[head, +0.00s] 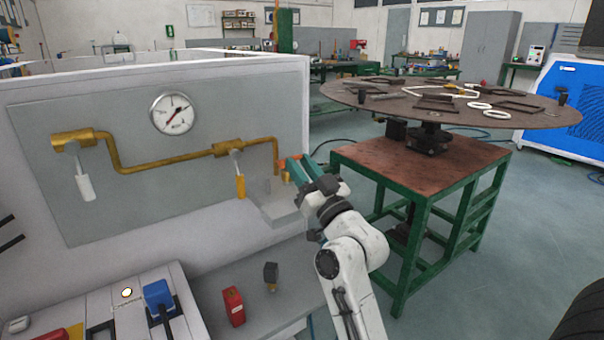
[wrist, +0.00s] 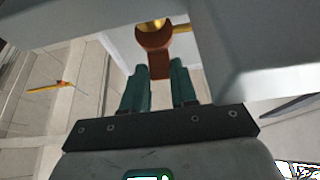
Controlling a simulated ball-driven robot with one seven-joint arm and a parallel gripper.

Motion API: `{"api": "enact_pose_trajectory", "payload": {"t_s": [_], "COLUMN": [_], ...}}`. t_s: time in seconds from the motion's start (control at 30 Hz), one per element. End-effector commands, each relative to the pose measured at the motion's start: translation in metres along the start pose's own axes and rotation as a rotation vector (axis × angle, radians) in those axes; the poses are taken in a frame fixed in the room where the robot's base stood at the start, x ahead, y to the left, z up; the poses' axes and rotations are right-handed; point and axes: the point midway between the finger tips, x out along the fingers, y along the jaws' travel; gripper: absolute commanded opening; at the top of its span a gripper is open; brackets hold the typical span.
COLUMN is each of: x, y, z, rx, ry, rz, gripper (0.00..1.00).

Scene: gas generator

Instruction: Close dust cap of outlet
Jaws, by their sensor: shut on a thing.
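The dust cap (wrist: 154,42) is an orange-brown piece with a round end and a tab, seen in the wrist view. My gripper (wrist: 158,78) has its two green fingers on either side of the tab and is shut on it. Whether the cap covers the outlet's opening I cannot tell. In the head view my gripper (head: 296,168) is at the right end of the brass pipe (head: 150,164), where little of the cap shows.
A grey block (head: 278,198) sits just below my gripper. The panel has a pressure gauge (head: 172,113), a white-handled valve (head: 84,185) and a yellow-handled valve (head: 240,183). A green-framed table (head: 420,165) with a round top stands at the right. Open floor lies between.

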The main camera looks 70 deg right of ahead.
Motion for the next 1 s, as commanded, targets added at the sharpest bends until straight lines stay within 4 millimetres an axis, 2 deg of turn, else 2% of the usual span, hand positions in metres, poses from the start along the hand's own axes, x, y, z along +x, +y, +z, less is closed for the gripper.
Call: {"api": "enact_pose_trajectory", "payload": {"t_s": [0.03,0.43,0.47,0.7,1.0], "x": [-0.0014,-0.0011,-0.0011,-0.0005,-0.002], "y": [-0.001,-0.0009,-0.0009,-0.0005,-0.0002], "z": [0.0124,0.0118,0.0119,0.0081,0.0064], "rx": [0.003,0.003,0.003,0.002,0.001], "ry": [-0.027,-0.028,-0.028,-0.02,-0.015], "rz": [-0.005,-0.005,-0.005,-0.003,-0.002], "gripper": [0.0,0.0,0.29,0.52,0.53]}}
